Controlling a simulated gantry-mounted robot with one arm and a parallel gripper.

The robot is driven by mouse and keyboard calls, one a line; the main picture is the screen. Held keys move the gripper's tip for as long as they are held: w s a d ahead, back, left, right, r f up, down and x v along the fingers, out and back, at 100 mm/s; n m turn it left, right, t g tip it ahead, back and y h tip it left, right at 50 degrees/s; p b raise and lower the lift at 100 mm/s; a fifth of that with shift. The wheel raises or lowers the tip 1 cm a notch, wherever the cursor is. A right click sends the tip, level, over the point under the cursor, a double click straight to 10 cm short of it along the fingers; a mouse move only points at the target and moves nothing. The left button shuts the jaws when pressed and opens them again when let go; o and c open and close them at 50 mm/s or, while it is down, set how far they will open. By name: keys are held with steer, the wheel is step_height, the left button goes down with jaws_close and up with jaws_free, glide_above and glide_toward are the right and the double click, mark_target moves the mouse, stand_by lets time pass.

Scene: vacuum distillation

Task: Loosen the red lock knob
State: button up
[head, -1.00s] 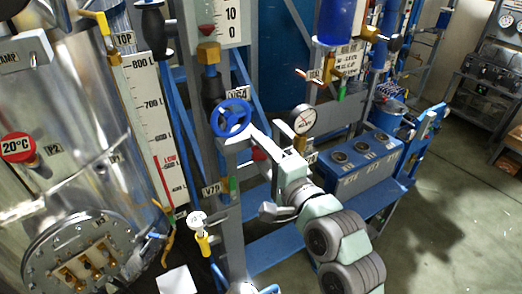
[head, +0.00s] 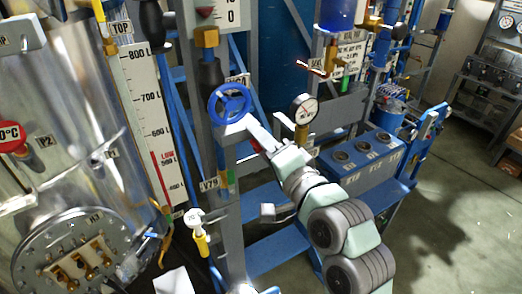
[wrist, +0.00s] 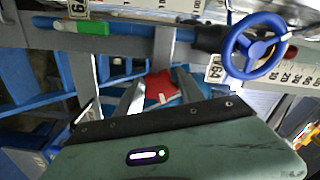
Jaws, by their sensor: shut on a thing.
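The red lock knob (wrist: 160,87) shows in the wrist view, between the two fingers of my gripper (wrist: 157,97). My gripper is shut on it. Part of the knob is hidden behind the dark front edge of the gripper body. In the head view my gripper (head: 288,160) reaches in from the lower right toward the grey upright, below and right of the blue handwheel. The knob itself cannot be made out clearly there.
A blue handwheel (head: 229,103) stands close to my gripper and shows large in the wrist view (wrist: 255,46). A pressure gauge (head: 303,110) is just above my wrist. A steel vessel (head: 70,130) is at left. A blue box (head: 360,160) sits behind the arm.

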steer(key=n+b, duration=0.3)
steer(key=b, duration=0.1)
steer(key=n+b, duration=0.2)
steer(key=shift+f+n, duration=0.25)
steer(key=shift+n, duration=0.05)
steer(key=n+b, duration=0.5)
steer(key=shift+n+b, duration=0.3)
steer(key=shift+b, duration=0.05)
steer(key=n+b, duration=0.5)
steer(key=shift+r, duration=0.1)
steer(key=n+b, duration=0.3)
steer(key=n, duration=0.2)
steer(key=shift+n, duration=0.4)
steer(key=n+b, duration=0.2)
steer(key=n, duration=0.3)
steer(key=shift+r+b, duration=0.1)
steer(key=shift+b, duration=0.2)
steer(key=n+b, duration=0.1)
steer(key=n, duration=0.5)
steer(key=shift+n, duration=0.4)
steer(key=n, duration=0.5)
steer(key=shift+r, duration=0.1)
steer(key=n, duration=0.6)
